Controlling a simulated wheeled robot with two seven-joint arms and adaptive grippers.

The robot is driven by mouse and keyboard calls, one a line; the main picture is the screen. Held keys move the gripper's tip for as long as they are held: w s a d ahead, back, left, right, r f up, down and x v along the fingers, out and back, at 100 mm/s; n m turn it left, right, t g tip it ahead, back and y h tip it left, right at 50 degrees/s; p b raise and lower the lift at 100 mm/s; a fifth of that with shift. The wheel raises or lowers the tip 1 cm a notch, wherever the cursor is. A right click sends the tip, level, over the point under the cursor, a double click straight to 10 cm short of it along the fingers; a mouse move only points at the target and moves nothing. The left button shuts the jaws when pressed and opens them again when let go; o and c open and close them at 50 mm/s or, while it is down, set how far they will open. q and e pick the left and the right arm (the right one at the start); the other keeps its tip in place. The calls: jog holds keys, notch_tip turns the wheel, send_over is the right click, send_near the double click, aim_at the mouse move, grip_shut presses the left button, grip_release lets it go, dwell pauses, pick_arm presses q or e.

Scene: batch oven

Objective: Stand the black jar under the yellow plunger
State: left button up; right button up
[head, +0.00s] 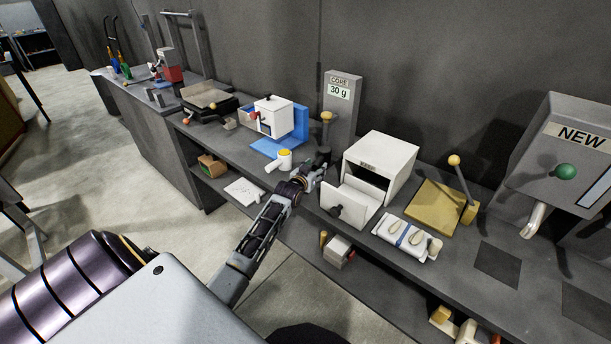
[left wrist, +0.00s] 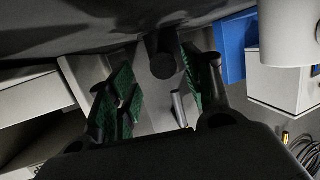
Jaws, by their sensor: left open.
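The CORE 30 g post (head: 340,105) stands against the wall, with a yellow knob (head: 327,117) on its front that I take for the yellow plunger. Below the knob is a small dark cylindrical form (head: 323,154), probably the black jar. I cannot tell whether it is centred under the plunger. My left gripper (head: 314,173) reaches over the counter just in front of it, fingers open. In the left wrist view, a dark round-ended cylinder (left wrist: 164,65) shows beyond and between the open green-padded fingers (left wrist: 160,95), without visible contact. My right gripper is out of view.
A white box with an open front drawer (head: 352,203) stands close right of my left gripper. A white cup with a yellow top (head: 284,161) and a blue stand (head: 300,125) are close left. A wooden board with a lever (head: 436,206) is farther right.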

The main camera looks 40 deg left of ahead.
pick_arm(q)
jog(key=shift+a+v, duration=0.15)
jog(key=shift+v, duration=0.6)
jog(key=shift+a+v, duration=0.15)
jog(key=shift+v, duration=0.6)
jog(key=shift+r+v, duration=0.2)
jog(key=shift+v, duration=1.15)
jog(key=shift+r+v, duration=0.15)
jog(key=shift+v, duration=1.25)
